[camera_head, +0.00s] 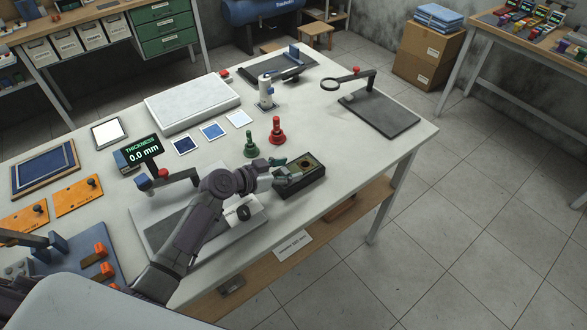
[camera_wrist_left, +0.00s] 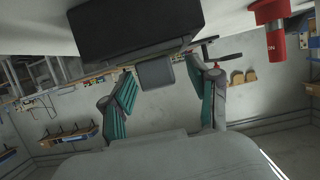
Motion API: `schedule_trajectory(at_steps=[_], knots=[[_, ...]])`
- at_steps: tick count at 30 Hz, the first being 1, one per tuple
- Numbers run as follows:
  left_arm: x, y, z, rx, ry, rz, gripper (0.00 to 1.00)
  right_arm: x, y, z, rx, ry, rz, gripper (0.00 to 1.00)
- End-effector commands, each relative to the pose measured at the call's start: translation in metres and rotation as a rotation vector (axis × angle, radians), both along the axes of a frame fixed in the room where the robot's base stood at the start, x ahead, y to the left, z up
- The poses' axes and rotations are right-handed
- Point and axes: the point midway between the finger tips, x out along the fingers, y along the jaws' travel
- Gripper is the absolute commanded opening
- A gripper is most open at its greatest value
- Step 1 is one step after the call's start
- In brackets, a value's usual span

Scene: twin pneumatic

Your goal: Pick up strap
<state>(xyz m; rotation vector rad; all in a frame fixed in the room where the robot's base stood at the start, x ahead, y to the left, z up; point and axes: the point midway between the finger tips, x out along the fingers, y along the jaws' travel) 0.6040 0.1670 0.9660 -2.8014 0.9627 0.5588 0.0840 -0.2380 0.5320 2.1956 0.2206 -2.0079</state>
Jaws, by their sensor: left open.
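My left gripper (camera_head: 284,170) is at the dark box (camera_head: 308,182), which has an open recess in its top, near the table's front right edge. In the wrist view the left gripper's teal fingers (camera_wrist_left: 165,95) are spread apart. The dark box (camera_wrist_left: 135,28) lies ahead of and above them in that picture. A grey block-like shape (camera_wrist_left: 155,73) shows between the fingers; I cannot tell what it is. I cannot make out a strap with certainty in either view. My right gripper is not in view.
A red-handled piece (camera_head: 277,132) and a green one (camera_head: 251,146) stand behind the gripper. A thickness display (camera_head: 143,153) stands to the left. A magnifier stand's dark base (camera_head: 380,114) lies at the right.

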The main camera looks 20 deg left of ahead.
Motion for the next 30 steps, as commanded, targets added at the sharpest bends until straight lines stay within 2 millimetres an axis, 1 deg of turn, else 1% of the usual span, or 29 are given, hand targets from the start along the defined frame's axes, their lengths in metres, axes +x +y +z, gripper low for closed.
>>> schedule_trajectory(at_steps=[3, 14, 23, 26, 30], knots=[[0.000, 0.000, 0.000, 0.000, 0.000, 0.000, 0.60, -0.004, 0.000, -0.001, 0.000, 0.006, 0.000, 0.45], [-0.001, 0.000, 0.000, 0.001, 0.001, 0.000, 0.00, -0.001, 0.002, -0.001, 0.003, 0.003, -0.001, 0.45], [-0.001, 0.001, 0.001, 0.001, -0.001, 0.000, 0.00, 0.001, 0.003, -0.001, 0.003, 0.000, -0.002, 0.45], [0.000, 0.001, 0.005, 0.002, -0.003, -0.002, 0.00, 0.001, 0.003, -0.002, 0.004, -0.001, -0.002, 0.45], [0.000, 0.001, 0.020, 0.003, -0.005, -0.001, 0.00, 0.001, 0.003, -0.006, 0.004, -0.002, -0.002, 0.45]])
